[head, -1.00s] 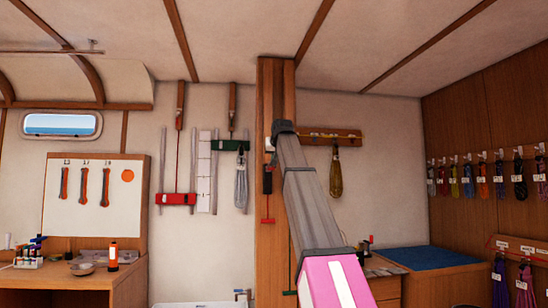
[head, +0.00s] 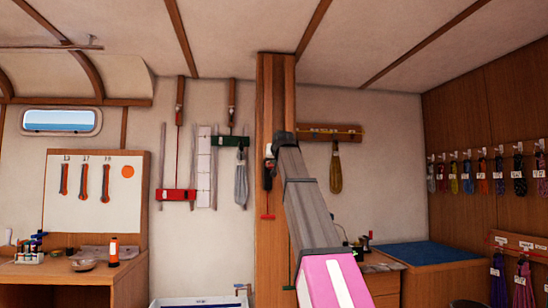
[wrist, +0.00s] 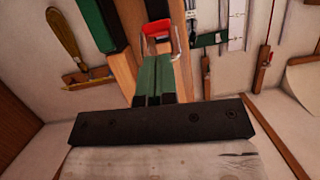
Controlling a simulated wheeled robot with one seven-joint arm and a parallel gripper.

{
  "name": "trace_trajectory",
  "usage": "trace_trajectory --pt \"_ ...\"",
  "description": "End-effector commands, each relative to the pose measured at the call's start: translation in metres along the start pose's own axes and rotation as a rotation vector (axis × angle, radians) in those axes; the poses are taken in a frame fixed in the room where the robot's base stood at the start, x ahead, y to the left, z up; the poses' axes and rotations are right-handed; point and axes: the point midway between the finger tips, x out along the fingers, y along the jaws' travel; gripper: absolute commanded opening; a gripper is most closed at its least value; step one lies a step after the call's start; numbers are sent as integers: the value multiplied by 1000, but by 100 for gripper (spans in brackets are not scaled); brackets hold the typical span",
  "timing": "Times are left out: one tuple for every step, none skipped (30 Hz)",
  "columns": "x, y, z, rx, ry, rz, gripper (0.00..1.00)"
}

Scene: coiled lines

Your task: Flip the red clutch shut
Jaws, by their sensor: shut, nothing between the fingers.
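The red clutch (wrist: 156,27) shows at the top of the wrist view, against the wooden post (wrist: 186,80). A thin pale metal loop stands around its sides. My gripper (wrist: 160,62) has green fingers, shut together and empty. Their tips overlap the clutch's lower edge in the picture; I cannot tell whether they touch it. In the head view my arm reaches up to the post (head: 276,90), and its dark end hides the fingers. A small white and red piece (head: 270,150) shows just left of the arm's end; I cannot tell whether it is the clutch.
A red bar (head: 176,195) and a green bar (head: 230,141) hang on the wall left of the post. A rope coil (head: 335,172) hangs from a wooden rail (head: 331,133) to the right. A workbench (head: 75,275) stands left.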

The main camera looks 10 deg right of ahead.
Motion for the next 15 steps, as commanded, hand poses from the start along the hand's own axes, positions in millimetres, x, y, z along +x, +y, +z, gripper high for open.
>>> trace_trajectory --pt "-1 0 10 -1 31 -2 0" --pt "0 1 14 -3 53 -3 0" --pt "2 1 19 -4 85 -4 0" --pt "3 1 23 -6 112 -5 0" --pt "4 1 26 -7 140 -7 0" --pt "6 2 31 -9 179 -8 0" --pt "9 2 35 -10 207 -9 0" --pt "10 2 39 -11 235 -11 0" --pt "13 3 43 -13 273 -12 0" --pt "15 3 46 -14 300 -14 0" --pt "18 3 49 -15 326 -15 0" --pt "20 4 52 -17 360 -17 0" --pt "22 4 55 -18 383 -18 0" --pt "25 4 57 -20 405 -19 0" --pt "27 4 59 -20 432 -20 0"
